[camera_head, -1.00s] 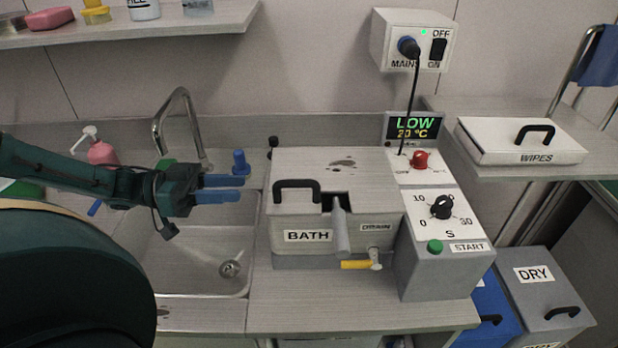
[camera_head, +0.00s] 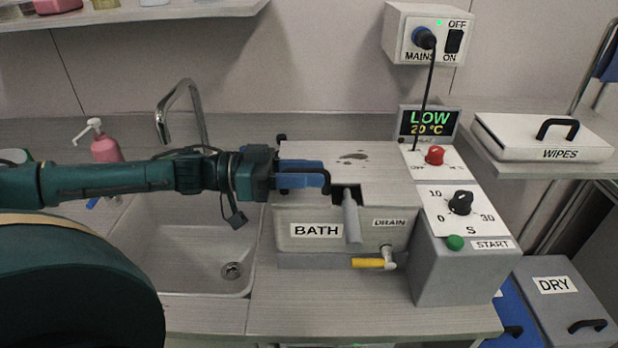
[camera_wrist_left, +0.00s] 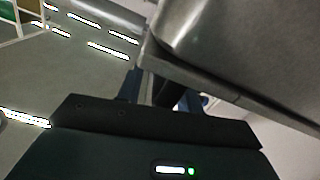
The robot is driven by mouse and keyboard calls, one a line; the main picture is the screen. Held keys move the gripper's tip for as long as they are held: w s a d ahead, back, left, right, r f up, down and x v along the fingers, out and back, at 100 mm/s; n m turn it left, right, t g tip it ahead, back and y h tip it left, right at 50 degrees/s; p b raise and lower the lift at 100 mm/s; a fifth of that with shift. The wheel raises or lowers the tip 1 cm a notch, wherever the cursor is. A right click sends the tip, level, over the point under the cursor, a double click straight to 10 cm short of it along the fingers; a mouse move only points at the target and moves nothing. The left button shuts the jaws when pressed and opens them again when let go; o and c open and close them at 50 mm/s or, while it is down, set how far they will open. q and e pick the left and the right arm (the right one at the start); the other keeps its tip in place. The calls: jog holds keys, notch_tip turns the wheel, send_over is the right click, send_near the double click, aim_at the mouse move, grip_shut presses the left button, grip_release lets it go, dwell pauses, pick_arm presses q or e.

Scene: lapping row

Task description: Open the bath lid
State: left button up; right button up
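The bath (camera_head: 290,243) is a grey box with a flat lid (camera_head: 367,157) lying down on it, dark stains on top. The lid's black arched handle (camera_head: 325,181) is at its front left. My left gripper (camera_head: 302,174) reaches in from the left with its blue fingers at the handle, partly covering it. The fingers still look apart, with the handle around or between them; contact is unclear. The left wrist view shows both fingers (camera_wrist_left: 160,92) spread below a grey edge, with something dark between them. My right gripper is not in view.
A grey rod (camera_head: 351,218) sticks out at the bath's front, above a yellow drain lever (camera_head: 368,263). The control box (camera_head: 436,277) stands on the right. The sink (camera_head: 180,255) with its tap (camera_head: 180,85) and a pink bottle (camera_head: 106,149) are left. The counter in front is clear.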

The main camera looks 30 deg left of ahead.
pick_arm(q)
jog(key=shift+w+d, duration=0.15)
jog(key=shift+d, duration=0.1)
grip_shut()
dwell(0.3)
